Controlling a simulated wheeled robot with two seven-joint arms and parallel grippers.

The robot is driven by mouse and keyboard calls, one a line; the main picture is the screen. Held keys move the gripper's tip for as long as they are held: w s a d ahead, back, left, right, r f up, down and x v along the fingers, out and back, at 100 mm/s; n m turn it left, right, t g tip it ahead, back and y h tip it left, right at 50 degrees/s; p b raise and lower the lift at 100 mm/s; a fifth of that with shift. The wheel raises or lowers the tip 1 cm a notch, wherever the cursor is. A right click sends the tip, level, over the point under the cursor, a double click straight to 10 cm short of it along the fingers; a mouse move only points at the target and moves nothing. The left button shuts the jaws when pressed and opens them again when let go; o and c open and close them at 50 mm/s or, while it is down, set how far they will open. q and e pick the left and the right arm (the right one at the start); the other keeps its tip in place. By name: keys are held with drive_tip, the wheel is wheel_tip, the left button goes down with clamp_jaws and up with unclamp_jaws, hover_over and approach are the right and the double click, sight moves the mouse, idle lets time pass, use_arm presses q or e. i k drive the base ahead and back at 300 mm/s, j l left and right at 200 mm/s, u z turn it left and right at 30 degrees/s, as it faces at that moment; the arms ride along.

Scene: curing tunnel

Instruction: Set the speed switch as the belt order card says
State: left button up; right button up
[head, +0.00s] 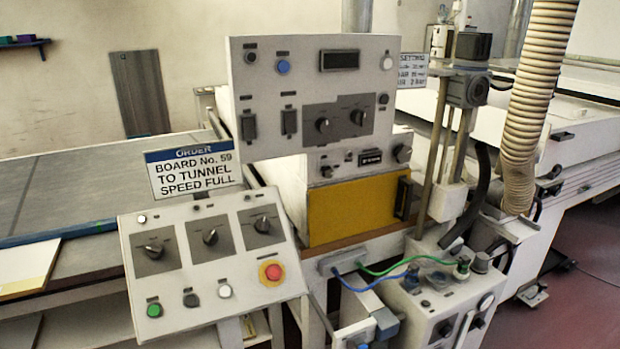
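The order card (194,171) stands behind the tilted control panel and reads "ORDER, BOARD No. 59 TO TUNNEL SPEED FULL". The tilted control panel (190,283) at front left carries three black rotary switches: left (154,250), middle (210,237) and right (262,224). The upright panel (290,88) behind has two more dark knobs, left (323,125) and right (358,117). The labels are too small to read, so I cannot tell which is the speed switch or its setting. Neither of my grippers is in view.
A red stop button (273,272) on a yellow plate sits at the tilted panel's right, with a green button (154,310) at its lower left. A yellow door (352,212), blue and green cables, and a ribbed hose (530,100) are to the right. A grey belt (90,185) runs behind left.

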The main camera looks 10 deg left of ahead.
sight(154, 250)
drive_tip(key=k+u, duration=0.15)
drive_tip(key=u, duration=0.95)
